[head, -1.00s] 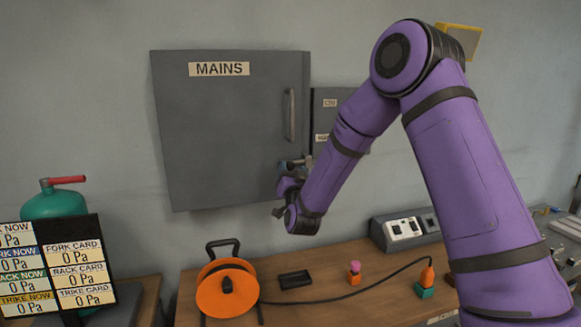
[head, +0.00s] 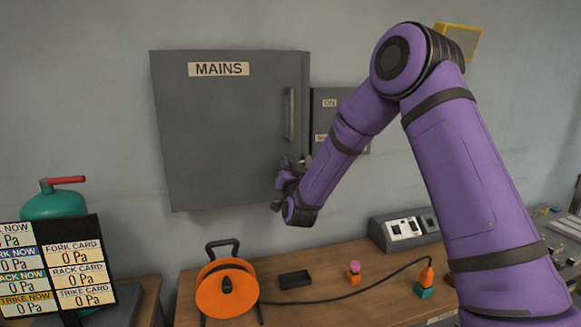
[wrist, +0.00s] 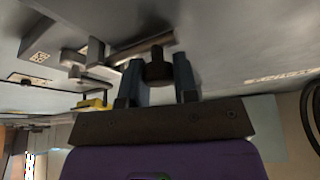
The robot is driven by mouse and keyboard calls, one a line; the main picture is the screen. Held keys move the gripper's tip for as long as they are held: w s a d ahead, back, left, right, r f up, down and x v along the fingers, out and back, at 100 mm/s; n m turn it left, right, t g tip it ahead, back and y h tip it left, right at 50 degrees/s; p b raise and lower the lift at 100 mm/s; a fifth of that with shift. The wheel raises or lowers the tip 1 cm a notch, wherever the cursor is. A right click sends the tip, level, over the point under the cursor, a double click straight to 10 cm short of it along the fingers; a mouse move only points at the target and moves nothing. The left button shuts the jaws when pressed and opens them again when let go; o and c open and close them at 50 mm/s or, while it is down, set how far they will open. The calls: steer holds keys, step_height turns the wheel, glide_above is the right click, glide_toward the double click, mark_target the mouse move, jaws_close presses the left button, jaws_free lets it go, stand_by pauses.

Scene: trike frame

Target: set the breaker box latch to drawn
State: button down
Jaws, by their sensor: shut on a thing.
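The grey breaker box (head: 225,125), labelled MAINS, hangs on the wall with its door closed and a vertical handle (head: 290,115) near its right edge. My gripper (head: 291,164) is at the lower right edge of the box, below the handle. In the wrist view, its two blue fingers stand on either side of a dark round latch knob (wrist: 157,69) and are shut on it. In the head view the latch is mostly hidden by my gripper, so its position is hard to tell.
A smaller grey panel (head: 325,104) sits right of the box, partly behind my arm. Below are an orange cable reel (head: 210,296), a black tray (head: 295,280) and a switch block (head: 402,229) on the wooden bench. A teal canister (head: 55,203) stands at left.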

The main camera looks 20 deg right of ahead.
mark_target(277, 156)
steer(key=shift+a, duration=1.65)
steer(key=c, duration=0.9)
jaws_free()
steer(key=shift+a, duration=0.15)
steer(key=shift+o, duration=0.2)
steer(key=v, duration=1)
steer(key=shift+s+f, duration=0.2)
steer(key=shift+s, duration=0.15)
